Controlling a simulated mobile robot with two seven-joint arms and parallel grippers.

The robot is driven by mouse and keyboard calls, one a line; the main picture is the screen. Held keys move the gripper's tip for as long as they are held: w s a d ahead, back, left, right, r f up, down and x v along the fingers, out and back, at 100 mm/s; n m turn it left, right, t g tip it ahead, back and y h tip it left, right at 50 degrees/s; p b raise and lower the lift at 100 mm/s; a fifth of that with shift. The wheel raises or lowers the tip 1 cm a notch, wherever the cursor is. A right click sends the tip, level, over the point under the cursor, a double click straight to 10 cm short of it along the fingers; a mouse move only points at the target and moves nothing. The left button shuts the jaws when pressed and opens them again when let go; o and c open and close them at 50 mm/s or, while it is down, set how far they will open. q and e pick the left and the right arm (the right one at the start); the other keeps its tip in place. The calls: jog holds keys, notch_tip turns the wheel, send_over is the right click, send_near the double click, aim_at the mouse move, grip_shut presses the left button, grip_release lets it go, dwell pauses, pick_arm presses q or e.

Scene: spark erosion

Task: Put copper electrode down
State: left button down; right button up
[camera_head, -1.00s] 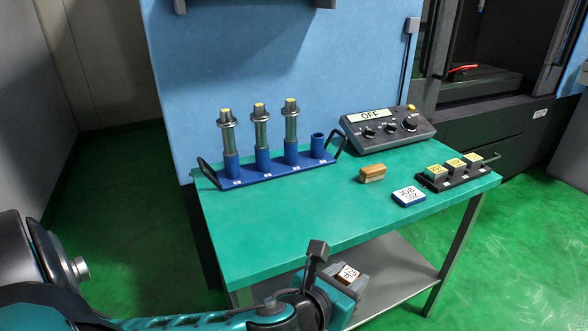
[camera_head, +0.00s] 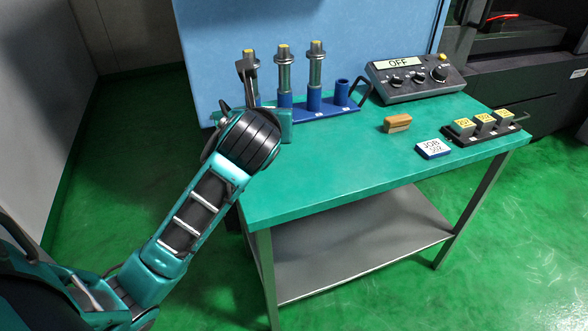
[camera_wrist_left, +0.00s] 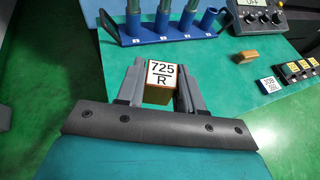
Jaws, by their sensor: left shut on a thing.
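My left gripper (camera_wrist_left: 160,88) is shut on the copper electrode (camera_wrist_left: 162,82), a small block with copper-brown sides and a white top label reading 725 R. In the left wrist view the block sits between the two grey fingers, over the green table top. In the head view my left arm reaches over the left end of the table, beside the blue rack, and its wrist hides the electrode. I cannot tell how high it is above the table. My right gripper is not in view.
On the green table (camera_head: 340,165) stands a blue rack (camera_head: 330,113) with several tool holders and an empty right socket. A control box (camera_head: 415,78) reads OFF. A brown block (camera_head: 397,123), a JOB tag (camera_head: 433,149) and a black tray (camera_head: 490,132) of yellow-labelled blocks lie right. The front middle is clear.

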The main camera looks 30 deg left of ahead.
pick_arm(q)
jog(key=b, duration=0.1)
send_over(273, 199)
notch_tip(273, 199, down, 14)
jog(key=shift+r, duration=0.15)
notch_tip(273, 199, down, 4)
jog(key=shift+b, duration=0.7)
jog(key=shift+w+f, duration=0.1)
jog(key=shift+f, duration=0.2)
jog(key=shift+f, duration=0.2)
jog(key=c, duration=0.7)
grip_release()
